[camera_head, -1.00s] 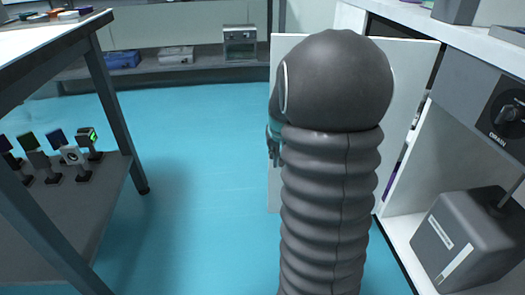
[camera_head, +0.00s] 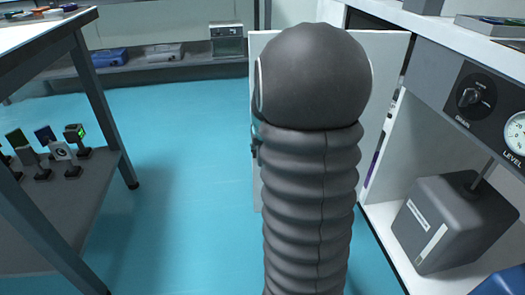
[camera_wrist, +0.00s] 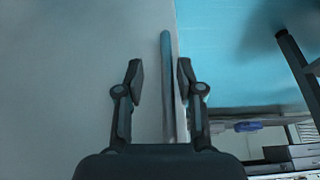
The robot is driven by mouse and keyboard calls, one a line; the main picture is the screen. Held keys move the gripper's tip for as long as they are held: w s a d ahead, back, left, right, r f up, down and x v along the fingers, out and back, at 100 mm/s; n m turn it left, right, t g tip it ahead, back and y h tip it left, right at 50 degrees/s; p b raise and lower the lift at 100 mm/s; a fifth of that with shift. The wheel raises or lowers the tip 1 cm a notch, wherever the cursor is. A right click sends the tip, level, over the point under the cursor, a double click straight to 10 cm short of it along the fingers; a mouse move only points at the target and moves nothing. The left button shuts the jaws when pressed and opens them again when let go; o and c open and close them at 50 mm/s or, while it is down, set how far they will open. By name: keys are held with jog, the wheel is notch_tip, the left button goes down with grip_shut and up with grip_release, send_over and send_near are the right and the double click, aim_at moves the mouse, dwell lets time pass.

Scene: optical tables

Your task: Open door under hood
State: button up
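The white door (camera_head: 391,58) stands swung out from the cabinet under the worktop at right. My dark arm covers its middle in the head view. In the wrist view a pale panel, seemingly the door (camera_wrist: 60,75), fills the left side, with a grey upright strip (camera_wrist: 167,85) along its edge. My gripper (camera_wrist: 160,78) is open, with its fingers on either side of this strip. The right finger is close to it, and a gap shows at the left finger. I cannot tell whether either finger touches. In the head view my gripper is mostly hidden behind my arm.
The open cabinet holds a dark grey box (camera_head: 455,222) on its white floor. Above it is a panel with a black knob (camera_head: 476,93) and a dial. A table with a lower shelf (camera_head: 75,210) of small devices stands at left. Blue floor (camera_head: 190,190) between is clear.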

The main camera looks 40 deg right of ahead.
jog(key=shift+w+a, duration=0.15)
jog(key=shift+a, duration=0.1)
jog(key=shift+a+r, duration=0.1)
jog(key=shift+r, duration=0.35)
jog(key=v, duration=1.1)
jog(key=shift+s, duration=0.25)
jog(key=s+a+r+n+y+p, duration=0.1)
jog(key=s+a+r+p, duration=0.3)
jog(key=s+a, duration=0.5)
jog(key=s+a+r+n+t+y+p, duration=0.1)
jog(key=s+a+r+n+p, duration=0.3)
jog(key=s+a, duration=0.5)
jog(key=a+r+p, duration=0.1)
jog(key=a, duration=0.5)
jog(key=shift+s+r+n+t, duration=0.2)
jog(key=shift+r+n+t, duration=0.1)
jog(key=shift+r, duration=0.1)
jog(key=shift+d, duration=0.15)
